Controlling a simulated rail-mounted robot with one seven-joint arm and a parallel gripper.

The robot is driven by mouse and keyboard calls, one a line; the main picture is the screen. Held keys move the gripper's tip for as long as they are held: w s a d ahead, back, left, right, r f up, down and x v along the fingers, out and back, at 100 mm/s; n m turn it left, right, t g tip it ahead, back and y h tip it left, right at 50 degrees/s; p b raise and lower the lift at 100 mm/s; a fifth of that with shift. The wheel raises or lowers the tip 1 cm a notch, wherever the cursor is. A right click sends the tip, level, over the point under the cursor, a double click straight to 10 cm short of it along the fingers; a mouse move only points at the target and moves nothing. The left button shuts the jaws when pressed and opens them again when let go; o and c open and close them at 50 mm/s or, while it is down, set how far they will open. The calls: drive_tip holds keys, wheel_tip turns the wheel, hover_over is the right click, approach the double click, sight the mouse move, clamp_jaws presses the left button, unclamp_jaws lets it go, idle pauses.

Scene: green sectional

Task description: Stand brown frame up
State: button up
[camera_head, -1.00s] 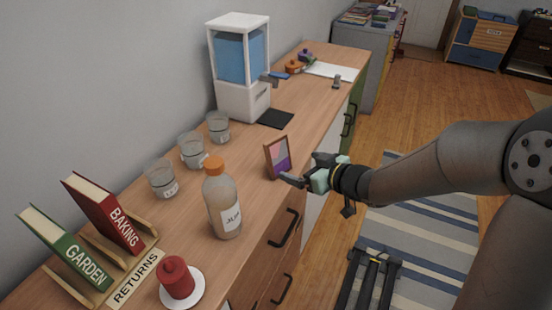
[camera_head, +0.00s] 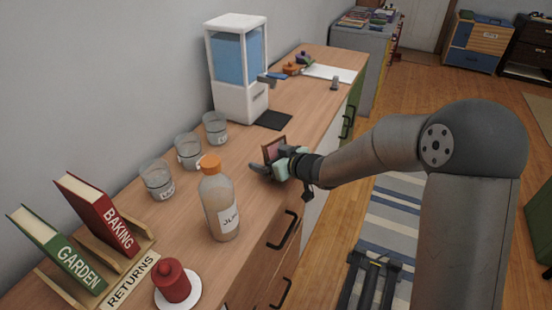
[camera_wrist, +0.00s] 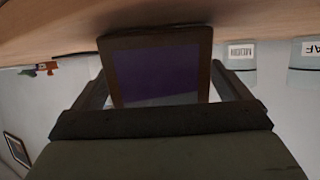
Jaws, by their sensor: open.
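The brown frame (camera_head: 275,146) with a pink and purple picture stands near the front edge of the wooden counter, to the right of the juice bottle. It looks upright or leaning slightly back; I cannot tell which. My gripper (camera_head: 277,165) is at the frame and hides its lower part in the head view. In the wrist view, which is upside down, the brown frame (camera_wrist: 160,40) lies between the two open fingers of my gripper (camera_wrist: 160,72), one finger beside each side edge. Whether the fingers touch it is unclear.
A juice bottle with an orange cap (camera_head: 220,200) stands close left of my gripper. Several glasses (camera_head: 189,151) line the wall side. A water dispenser (camera_head: 238,70) and a dark mat (camera_head: 273,120) are behind the frame. The counter (camera_head: 320,95) further back has free room.

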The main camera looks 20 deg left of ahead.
drive_tip(key=shift+c, duration=0.3)
drive_tip(key=c, duration=1.2)
drive_tip(key=shift+o, duration=0.2)
drive_tip(key=shift+r, duration=0.1)
